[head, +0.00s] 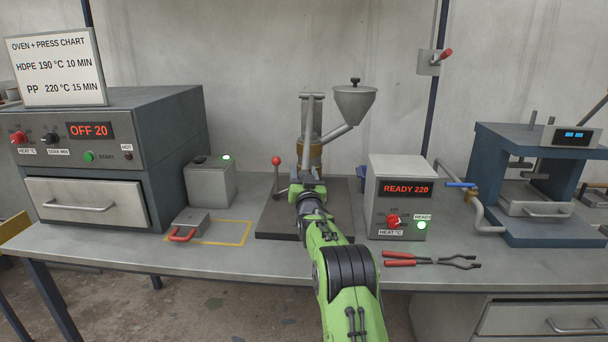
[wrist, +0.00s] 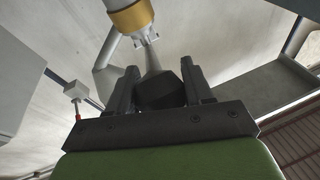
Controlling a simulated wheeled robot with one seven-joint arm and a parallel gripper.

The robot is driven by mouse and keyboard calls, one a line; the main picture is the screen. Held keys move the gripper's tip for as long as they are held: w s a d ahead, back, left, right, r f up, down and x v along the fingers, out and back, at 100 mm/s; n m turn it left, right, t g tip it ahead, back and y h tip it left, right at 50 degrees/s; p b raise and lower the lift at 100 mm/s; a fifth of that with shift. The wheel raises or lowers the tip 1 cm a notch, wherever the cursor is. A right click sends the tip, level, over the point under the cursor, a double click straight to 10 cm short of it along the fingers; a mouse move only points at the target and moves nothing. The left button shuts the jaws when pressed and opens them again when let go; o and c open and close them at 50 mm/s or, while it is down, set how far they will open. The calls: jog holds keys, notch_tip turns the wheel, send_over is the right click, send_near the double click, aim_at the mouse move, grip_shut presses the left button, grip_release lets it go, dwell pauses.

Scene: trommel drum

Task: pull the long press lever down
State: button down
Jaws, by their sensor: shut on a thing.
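The press (head: 311,120) stands on a dark base plate at the middle of the bench, with a grey column, a brass band and a hopper. My gripper (head: 308,192) is in front of its lower part, and my arm hides much of that area. In the wrist view my gripper (wrist: 160,92) is shut on a dark grip (wrist: 160,92) with a grey rod running from it towards the press.
A red-knobbed lever (head: 276,161) stands just left of my gripper. The heater box (head: 402,170) reading READY 220 is to the right, with red-handled pliers (head: 400,261) in front. An oven (head: 110,150) and a small red-handled block (head: 190,223) are to the left.

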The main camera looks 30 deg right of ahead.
jog(key=c, duration=0.8)
grip_release()
jog(key=shift+f, duration=0.1)
jog(key=shift+c, duration=0.2)
jog(key=o, duration=0.4)
jog(key=shift+w, duration=0.2)
jog(key=shift+c, duration=0.2)
jog(key=shift+s, duration=0.1)
jog(key=v, duration=1.5)
jog(key=shift+s+b, duration=0.3)
jog(key=shift+s, duration=0.05)
jog(key=shift+a, duration=0.1)
